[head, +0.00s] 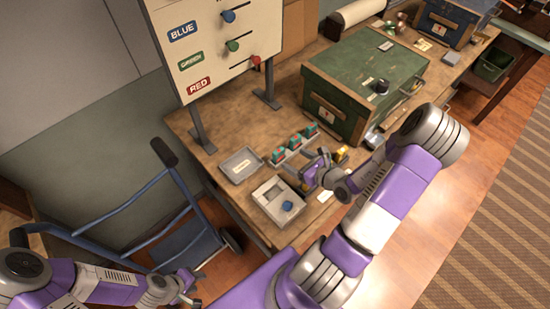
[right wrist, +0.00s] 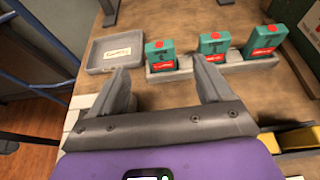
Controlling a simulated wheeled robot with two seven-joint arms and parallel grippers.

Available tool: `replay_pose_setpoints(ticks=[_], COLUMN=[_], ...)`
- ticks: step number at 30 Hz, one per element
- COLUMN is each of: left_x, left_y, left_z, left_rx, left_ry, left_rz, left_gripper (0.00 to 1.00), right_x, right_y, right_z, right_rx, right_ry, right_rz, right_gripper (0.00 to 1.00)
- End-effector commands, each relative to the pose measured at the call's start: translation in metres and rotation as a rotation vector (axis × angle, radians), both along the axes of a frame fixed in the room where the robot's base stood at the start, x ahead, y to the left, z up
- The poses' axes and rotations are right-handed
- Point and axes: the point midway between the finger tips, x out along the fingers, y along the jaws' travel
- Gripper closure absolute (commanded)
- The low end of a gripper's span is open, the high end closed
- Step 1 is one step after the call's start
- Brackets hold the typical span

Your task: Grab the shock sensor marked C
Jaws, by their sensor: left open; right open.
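Three teal shock sensors with red tops stand in a light grey rack (right wrist: 232,69) on the workbench. In the right wrist view they are the left one (right wrist: 160,56), the middle one (right wrist: 213,44) and the right one (right wrist: 265,42). Their dark letters are too small to read surely. My right gripper (right wrist: 157,72) is open and empty; its fingers point at the left sensor, which shows between the fingertips, a little beyond them. In the head view this gripper (head: 312,174) is just in front of the rack. My left gripper (head: 190,287) is open, low beside the hand truck, away from the bench.
A shallow grey labelled tray (right wrist: 112,57) lies left of the rack. A grey box (head: 268,198) with a blue piece stands near the bench's front edge. A green chest (head: 365,75) stands behind to the right. A panel (head: 205,40) rises behind; a blue hand truck (head: 175,235) stands left.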

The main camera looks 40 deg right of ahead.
Motion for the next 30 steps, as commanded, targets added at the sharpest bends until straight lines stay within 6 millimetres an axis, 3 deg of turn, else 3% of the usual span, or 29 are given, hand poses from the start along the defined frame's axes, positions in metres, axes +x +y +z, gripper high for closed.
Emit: replay_pose_setpoints(ticks=[9, 17, 24, 30], left_x=[0.000, 0.000, 0.000, 0.000], left_y=[0.000, 0.000, 0.000, 0.000], left_z=[-0.010, -0.013, -0.021, -0.022], left_rx=[0.000, 0.000, 0.000, 0.000], left_ry=[0.000, 0.000, 0.000, 0.000], left_rz=[0.000, 0.000, 0.000, 0.000], left_gripper=[0.57, 0.57, 0.57, 0.57], right_x=[0.042, 0.062, 0.098, 0.110], right_y=[0.005, 0.007, 0.011, 0.012], right_z=[-0.020, -0.028, -0.043, -0.047], right_rx=[0.002, 0.001, 0.000, -0.001], right_ry=[-0.002, -0.001, -0.002, 0.000], right_rz=[0.004, 0.002, 0.003, 0.001], right_gripper=[0.21, 0.21, 0.21, 0.21])
